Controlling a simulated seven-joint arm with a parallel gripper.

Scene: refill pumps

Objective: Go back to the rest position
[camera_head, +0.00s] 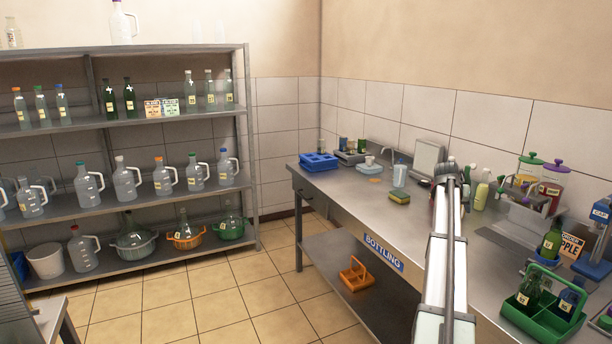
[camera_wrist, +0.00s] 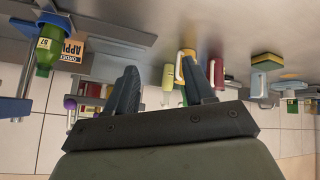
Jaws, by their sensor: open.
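My arm reaches from the bottom of the head view up over the steel bench (camera_head: 330,183). Its far end covers part of the bench, and my gripper's fingers cannot be made out there. In the wrist view my gripper (camera_wrist: 160,82) has its two dark fingers spread well apart with nothing between them. That view is upside down, with the bench surface at the top. Beyond the fingers stand a pale yellow-green bottle (camera_wrist: 168,76) and a red item (camera_wrist: 216,65) with a light handle near it. My gripper appears clear of them.
A sponge (camera_head: 399,198) and blue tray (camera_head: 319,161) lie further left. Jug shelves (camera_head: 130,204) fill the left; the tiled floor (camera_head: 225,290) between is open.

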